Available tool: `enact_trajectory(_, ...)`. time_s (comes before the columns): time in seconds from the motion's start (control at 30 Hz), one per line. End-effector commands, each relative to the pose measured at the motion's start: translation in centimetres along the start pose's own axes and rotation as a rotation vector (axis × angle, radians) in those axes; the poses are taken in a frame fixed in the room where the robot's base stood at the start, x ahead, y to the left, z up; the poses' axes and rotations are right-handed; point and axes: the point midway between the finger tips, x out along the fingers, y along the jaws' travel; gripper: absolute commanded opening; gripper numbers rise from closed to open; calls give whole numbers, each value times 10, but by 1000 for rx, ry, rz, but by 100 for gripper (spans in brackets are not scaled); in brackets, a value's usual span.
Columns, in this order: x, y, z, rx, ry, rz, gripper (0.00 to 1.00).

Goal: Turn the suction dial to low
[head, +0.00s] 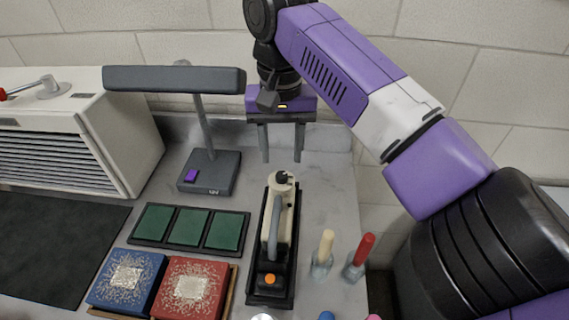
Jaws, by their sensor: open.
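A cream and dark handheld device (272,240) lies in a black tray on the counter, its grey handle running lengthwise. A small round black dial (282,178) with a light mark sits on its far end; its setting is too small to read. My gripper (281,150) points down just behind the dial in the picture, its two grey fingers apart with nothing between them. The fingers appear apart from the dial; the exact gap cannot be told.
Left stand a grey lamp (205,130) and a cream louvred box (70,130) with a red-tipped lever. Green pads (190,229), blue (127,280) and red (191,288) boxes lie left of the device. Two small bottles (323,255) (358,258) stand right. The wall is behind.

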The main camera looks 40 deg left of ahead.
Motion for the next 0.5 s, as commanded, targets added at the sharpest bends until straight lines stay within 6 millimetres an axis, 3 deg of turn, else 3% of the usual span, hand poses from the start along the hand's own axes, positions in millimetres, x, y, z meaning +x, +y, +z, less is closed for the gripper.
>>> enact_trajectory(0.23, 37, 0, 0, 0, 0, 2, 44)
enact_trajectory(0.5, 53, 0, 0, 0, 0, 1, 44)
